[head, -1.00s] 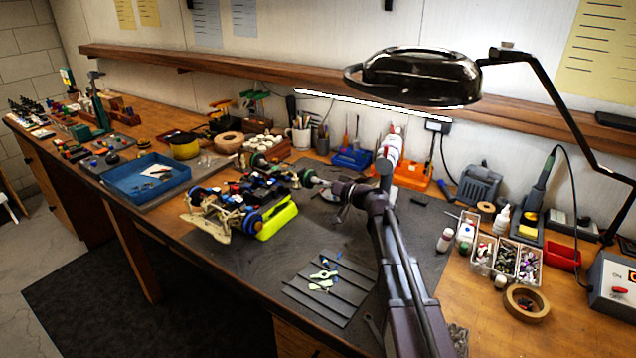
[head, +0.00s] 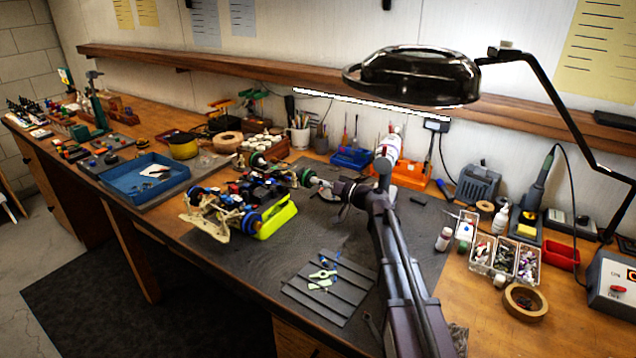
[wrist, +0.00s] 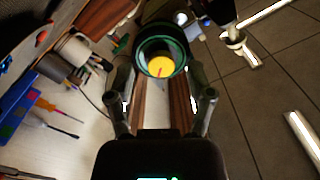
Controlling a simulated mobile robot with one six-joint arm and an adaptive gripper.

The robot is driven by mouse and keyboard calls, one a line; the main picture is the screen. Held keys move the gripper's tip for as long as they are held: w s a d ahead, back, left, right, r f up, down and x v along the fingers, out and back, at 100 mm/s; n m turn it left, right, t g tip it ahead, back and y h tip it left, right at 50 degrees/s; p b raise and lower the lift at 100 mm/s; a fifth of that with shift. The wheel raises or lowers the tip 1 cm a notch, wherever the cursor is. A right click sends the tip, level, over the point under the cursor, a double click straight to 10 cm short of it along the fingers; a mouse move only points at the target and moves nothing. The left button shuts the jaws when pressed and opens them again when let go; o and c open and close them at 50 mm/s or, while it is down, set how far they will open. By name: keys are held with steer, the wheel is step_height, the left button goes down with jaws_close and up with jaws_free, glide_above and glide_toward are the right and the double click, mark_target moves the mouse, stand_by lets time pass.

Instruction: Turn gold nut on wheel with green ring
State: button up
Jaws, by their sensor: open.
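The racecar (head: 236,208) stands on the dark work mat, on a yellow-green stand. Its near right wheel with a green ring (head: 307,177) faces my gripper (head: 322,184). In the wrist view the green ring (wrist: 144,58) surrounds a dark wheel, with the gold nut (wrist: 160,67) showing bright yellow in the middle. The fingers of my gripper (wrist: 161,80) are open, one on each side of the nut. I cannot tell whether the fingertips touch the wheel or nut. In the head view the nut is too small to make out.
A grey tray (head: 328,288) with small parts lies in front. A lamp (head: 415,75) hangs above my arm. A blue bin (head: 146,177) stands left.

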steer(key=v, duration=1.1)
steer(key=shift+s+d, duration=0.2)
steer(key=shift+d, duration=0.05)
steer(key=shift+a+r, duration=0.1)
steer(key=s+a+r+g+h+p, duration=0.2)
steer(key=s+g+h+p, duration=0.5)
steer(key=s+p, duration=0.7)
steer(key=s+d+r+m+g+h+p, duration=0.3)
steer(key=s+d+r+h+p, duration=0.3)
steer(key=s+p, duration=0.5)
steer(key=shift+d+r+m+h+p, duration=0.15)
steer(key=shift+d+m+h+p, duration=0.55)
steer(key=shift+d+h+p, duration=0.4)
